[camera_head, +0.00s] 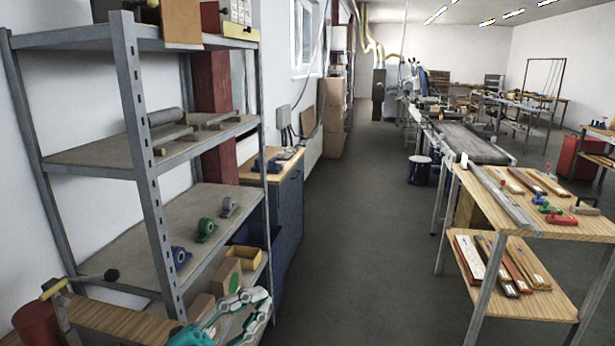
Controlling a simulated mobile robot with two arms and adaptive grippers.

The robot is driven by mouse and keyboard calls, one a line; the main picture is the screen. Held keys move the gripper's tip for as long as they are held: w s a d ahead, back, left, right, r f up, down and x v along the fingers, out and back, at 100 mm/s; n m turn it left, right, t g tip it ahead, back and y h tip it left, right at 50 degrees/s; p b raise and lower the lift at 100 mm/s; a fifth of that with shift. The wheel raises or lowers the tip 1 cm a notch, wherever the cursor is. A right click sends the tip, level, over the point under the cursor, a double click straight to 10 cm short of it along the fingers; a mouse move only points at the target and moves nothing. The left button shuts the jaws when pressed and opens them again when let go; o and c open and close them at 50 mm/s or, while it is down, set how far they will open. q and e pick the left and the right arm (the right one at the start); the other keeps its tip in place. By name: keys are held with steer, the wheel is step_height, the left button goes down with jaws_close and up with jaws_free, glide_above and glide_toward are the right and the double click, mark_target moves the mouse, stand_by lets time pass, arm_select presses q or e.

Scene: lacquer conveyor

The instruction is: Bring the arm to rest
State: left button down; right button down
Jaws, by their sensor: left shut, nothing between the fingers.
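My left gripper (250,306), teal and grey, shows at the bottom edge of the head view, left of the middle. It is shut and empty. It is in front of the lower part of the grey metal shelf rack (134,110) and hides a bit of it. I cannot tell how far it is from the rack. My right gripper is not in view.
The rack holds tape dispensers (206,228) and boxes (228,277). A wooden bench (75,318) fills the lower left corner. A wooden table (480,195) with boards and clamps stands at right, before a conveyor (468,143). The aisle floor (355,240) is clear.

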arm_select(q)
steer(key=w+a+f+n+t+y, duration=0.3)
steer(key=a+f+n+t+y, duration=0.2)
steer(key=a+f+n+y, duration=0.7)
steer(key=s+f+n+g+y, duration=0.4)
steer(key=f+n+g+y, duration=0.15)
steer(key=f, duration=0.35)
steer(key=s+a+f+n+g, duration=0.1)
steer(key=s+f+g, duration=0.3)
steer(key=s+f, duration=0.4)
steer(key=s+f+n+g, duration=0.1)
steer(key=s+f+g, duration=0.4)
steer(key=s, duration=0.6)
step_height(320, 180, down, 26)
steer(key=s+g, duration=0.2)
steer(key=s+a+f, duration=0.3)
steer(key=s+f, duration=1.3)
steer(key=f, duration=0.1)
steer(key=shift+s+g+y, duration=0.2)
steer(key=shift+g+y, duration=0.15)
steer(key=shift+s+r, duration=0.1)
